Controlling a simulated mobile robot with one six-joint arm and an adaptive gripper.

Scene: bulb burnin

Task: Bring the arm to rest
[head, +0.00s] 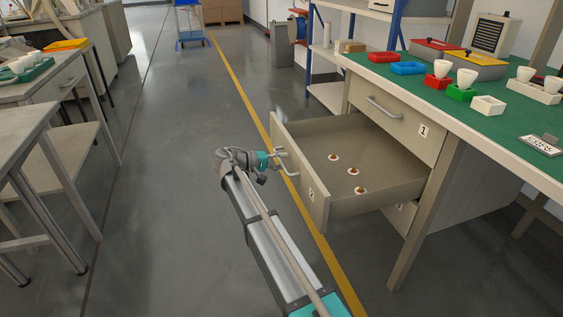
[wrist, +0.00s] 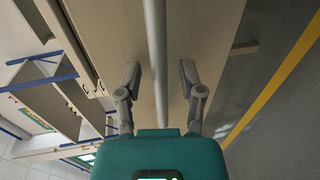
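My gripper (head: 277,159) is at the front of the open drawer marked 2 (head: 290,150), at its handle (head: 290,166). In the wrist view my gripper (wrist: 159,72) has its two fingers apart, one on each side of the pale handle bar (wrist: 156,35). A gap shows between each finger and the bar, so nothing is gripped. The drawer is pulled well out under the green-topped bench. Three small reddish-brown pieces on white discs, the nearest one (head: 360,190), lie on its floor.
The bench top (head: 400,85) holds red, blue and green trays, white bulbs and boxes. Drawer 1 (head: 400,115) above is shut. Grey tables (head: 30,120) stand at the left. The floor aisle with a yellow line (head: 235,80) between them is clear.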

